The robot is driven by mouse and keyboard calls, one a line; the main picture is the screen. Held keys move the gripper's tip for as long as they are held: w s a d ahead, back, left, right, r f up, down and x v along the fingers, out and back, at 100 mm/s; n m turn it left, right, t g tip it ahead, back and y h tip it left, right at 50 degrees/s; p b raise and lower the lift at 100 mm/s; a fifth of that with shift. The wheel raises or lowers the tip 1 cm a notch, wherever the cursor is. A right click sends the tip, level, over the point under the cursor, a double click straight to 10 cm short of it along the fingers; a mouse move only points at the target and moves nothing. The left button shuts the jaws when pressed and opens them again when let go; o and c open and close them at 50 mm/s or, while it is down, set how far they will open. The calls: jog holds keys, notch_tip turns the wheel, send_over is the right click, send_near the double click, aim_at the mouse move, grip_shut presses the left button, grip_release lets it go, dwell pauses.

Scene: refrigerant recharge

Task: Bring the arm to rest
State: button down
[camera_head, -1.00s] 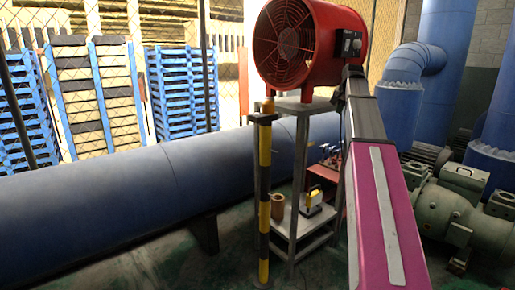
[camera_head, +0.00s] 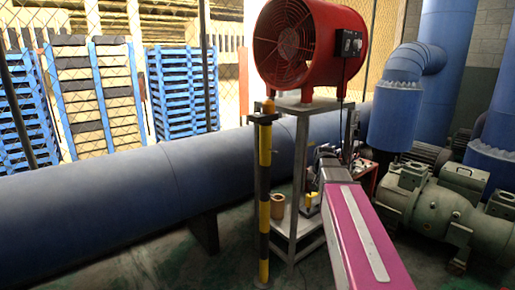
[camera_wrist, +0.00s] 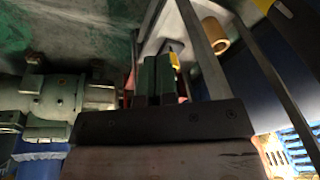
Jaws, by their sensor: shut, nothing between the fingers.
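My arm, with a magenta link, reaches forward and ends beside the metal stand (camera_head: 302,160). In the wrist view, my gripper (camera_wrist: 158,62) has its two dark green fingers side by side and shut, with nothing held. In the head view the fingers are too small and cluttered to make out, near the stand's right side. Behind the fingers, the wrist view shows a small yellow and dark item (camera_wrist: 172,60) and a brown cylinder (camera_wrist: 215,35), both on the stand's lower shelf.
A red fan (camera_head: 305,45) sits on top of the stand. A yellow-black post (camera_head: 265,195) stands before it. A large blue pipe (camera_head: 110,190) runs behind and left. A green pump (camera_head: 445,210) stands right. Green floor at front left is clear.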

jog(key=s+a+f+n+g, duration=0.1)
jog(key=s+a+f, duration=0.2)
jog(key=s+f, duration=0.6)
jog(key=s+a+f+n+g, duration=0.1)
jog(key=s+a+f+n, duration=0.1)
jog(key=s+f, duration=0.8)
jog(key=shift+s+a+h, duration=0.15)
jog(key=shift+a+h, duration=0.15)
jog(key=shift+a, duration=0.6)
